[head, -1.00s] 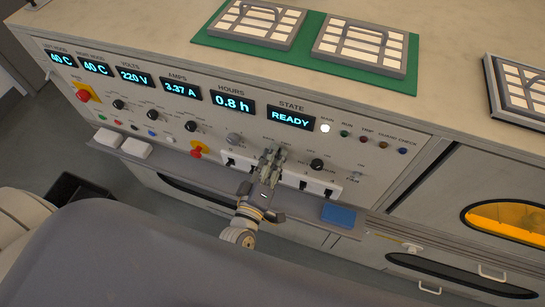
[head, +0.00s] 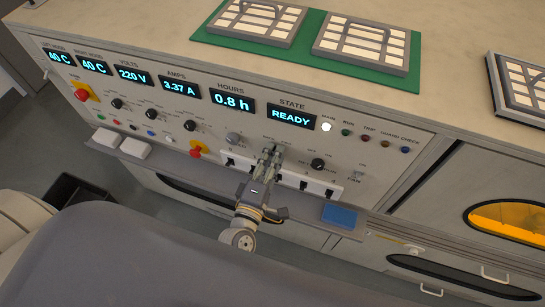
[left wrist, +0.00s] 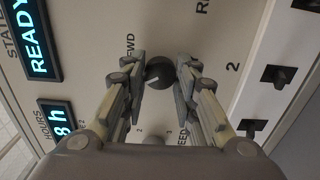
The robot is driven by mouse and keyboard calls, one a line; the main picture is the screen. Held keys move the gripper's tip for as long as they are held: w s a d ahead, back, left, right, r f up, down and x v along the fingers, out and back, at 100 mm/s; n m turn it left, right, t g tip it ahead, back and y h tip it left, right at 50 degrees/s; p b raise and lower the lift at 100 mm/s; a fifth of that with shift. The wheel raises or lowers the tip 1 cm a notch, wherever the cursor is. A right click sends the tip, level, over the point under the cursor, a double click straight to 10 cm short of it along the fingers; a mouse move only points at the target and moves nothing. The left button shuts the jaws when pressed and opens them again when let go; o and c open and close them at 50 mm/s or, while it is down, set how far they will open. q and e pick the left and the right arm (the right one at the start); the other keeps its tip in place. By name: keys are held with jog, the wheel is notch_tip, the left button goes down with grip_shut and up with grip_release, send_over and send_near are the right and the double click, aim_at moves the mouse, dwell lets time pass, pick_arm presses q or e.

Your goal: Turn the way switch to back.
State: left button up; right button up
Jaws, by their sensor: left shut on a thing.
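The way switch (left wrist: 160,72) is a dark round knob on the sloping control panel, with a pale pointer line on its face. The label FWD is printed beside it in the left wrist view. My left gripper (left wrist: 160,76) is shut on this knob, with one finger on each side. In the head view my left gripper (head: 272,152) reaches up to the panel below the READY display and hides the knob. My right gripper is in neither view.
Rocker switches (head: 306,185) sit low on the panel beside my left gripper. Another dark knob (head: 317,165) is to its right, and a red emergency knob (head: 197,149) to its left. A blue block (head: 338,216) lies on the narrow ledge (head: 180,167) below.

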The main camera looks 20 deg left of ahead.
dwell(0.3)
pick_arm(q)
jog(key=o, duration=1.1)
jog(key=shift+c, duration=0.2)
jog(key=s, duration=1.2)
jog(key=shift+a, duration=0.2)
jog(key=s+f+m+g+h, duration=0.1)
jog(key=s+f+m+g, duration=0.25)
jog(key=f, duration=0.75)
jog(key=s+a+f+m+g+b, duration=0.1)
jog(key=s+f+m+g, duration=0.3)
jog(key=f, duration=0.7)
jog(key=f+m+g+h, duration=0.1)
jog(key=f+m+g, duration=0.1)
jog(key=f+m, duration=0.65)
jog(key=s+a+f+m+g+y, duration=0.1)
jog(key=s+a+f+g, duration=0.1)
jog(key=s+f, duration=0.3)
jog(key=s+a+f+m+g, duration=0.2)
jog(key=s+a+f+g, duration=0.1)
jog(key=s+f, duration=0.3)
jog(key=s+a+f+m+g+y+b, duration=0.1)
jog(key=s+a+f+g, duration=0.1)
jog(key=s+f, duration=0.4)
jog(key=shift+s+a+y, duration=0.3)
jog(key=shift+s+a, duration=0.25)
jog(key=shift+a, duration=0.35)
